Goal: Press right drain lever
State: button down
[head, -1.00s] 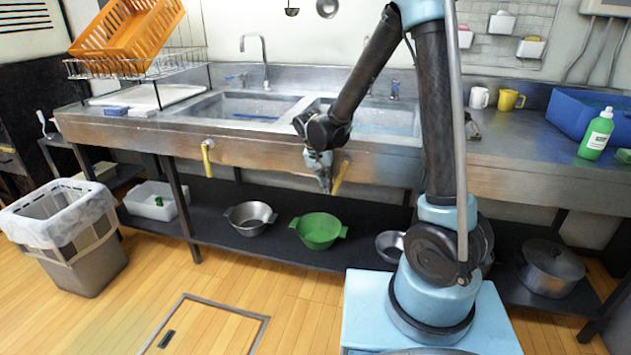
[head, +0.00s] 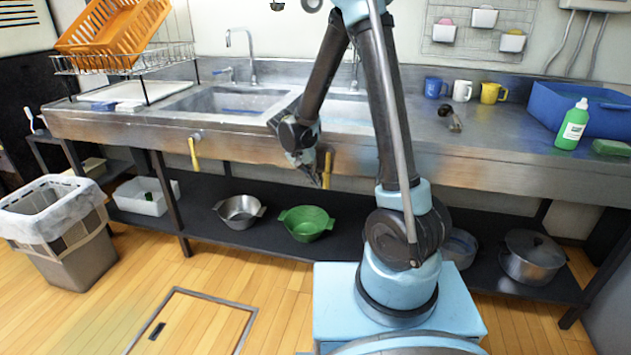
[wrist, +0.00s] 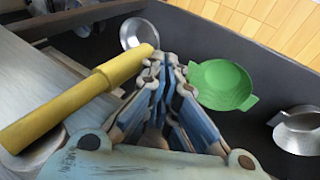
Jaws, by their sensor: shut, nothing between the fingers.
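The right drain lever (head: 327,170) is a yellow handle hanging at the counter's front edge below the right sink. In the wrist view the yellow lever (wrist: 75,102) runs diagonally on the left, its free end close to my fingertips. My gripper (head: 319,183) is just left of the lever in the head view, low by its lower part. In the wrist view my gripper (wrist: 165,65) has its fingers together and empty. I cannot tell whether it touches the lever. A second yellow lever (head: 194,153) hangs below the left sink.
Under the counter (head: 455,160), a shelf (head: 265,235) holds a green pot (head: 306,223), a steel pot (head: 239,211) and a lidded pot (head: 532,256). A lined bin (head: 75,245) stands at left. Mugs, a green bottle (head: 572,125) and a blue tray (head: 545,100) are on the counter.

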jog(key=a, duration=1.4)
jog(key=shift+w+r, duration=0.3)
jog(key=shift+w, duration=0.05)
